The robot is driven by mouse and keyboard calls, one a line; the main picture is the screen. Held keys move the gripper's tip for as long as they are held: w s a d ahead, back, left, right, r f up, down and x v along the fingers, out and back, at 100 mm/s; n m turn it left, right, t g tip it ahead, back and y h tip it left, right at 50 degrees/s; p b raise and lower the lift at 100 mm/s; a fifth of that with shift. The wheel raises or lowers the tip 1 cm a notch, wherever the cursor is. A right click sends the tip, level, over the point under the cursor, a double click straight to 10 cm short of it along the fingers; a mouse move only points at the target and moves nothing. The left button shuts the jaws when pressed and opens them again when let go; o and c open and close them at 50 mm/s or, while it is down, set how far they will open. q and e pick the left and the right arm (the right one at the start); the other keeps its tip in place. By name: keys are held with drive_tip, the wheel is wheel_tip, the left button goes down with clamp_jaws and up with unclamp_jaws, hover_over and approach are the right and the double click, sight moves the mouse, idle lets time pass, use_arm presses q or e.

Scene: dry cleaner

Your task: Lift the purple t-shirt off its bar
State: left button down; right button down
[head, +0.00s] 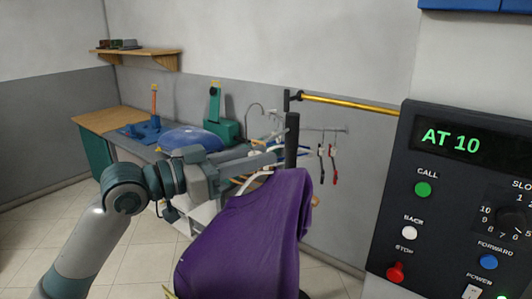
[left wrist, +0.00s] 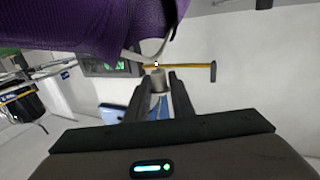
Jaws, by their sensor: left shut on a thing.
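The purple t-shirt (head: 250,235) hangs on a pale hanger (head: 262,177) in the middle foreground. It also shows at the top left of the left wrist view (left wrist: 110,25), with a pale part of the hanger (left wrist: 140,50) below it. My left gripper (head: 281,152) is shut on the hanger's neck, above the shirt. In the left wrist view its fingertips (left wrist: 157,78) are close around a small greyish piece. The yellow bar (head: 350,104) runs behind, ending near a dark end piece. I cannot tell whether the hook touches the bar. My right gripper is out of view.
A dark control panel (head: 455,200) reading "AT 10" fills the right side. A workbench (head: 105,120) with a blue-padded board (head: 190,140) and a green machine (head: 217,122) stands behind. The floor at left is clear.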

use_arm(q)
drive_tip(key=shift+s+a+b, duration=0.2)
drive_tip(key=shift+s+a, duration=0.45)
drive_tip(key=shift+s, duration=0.25)
drive_tip(key=shift+s+a+b, duration=0.15)
drive_tip(key=shift+s+a, duration=0.5)
drive_tip(key=shift+s, duration=0.25)
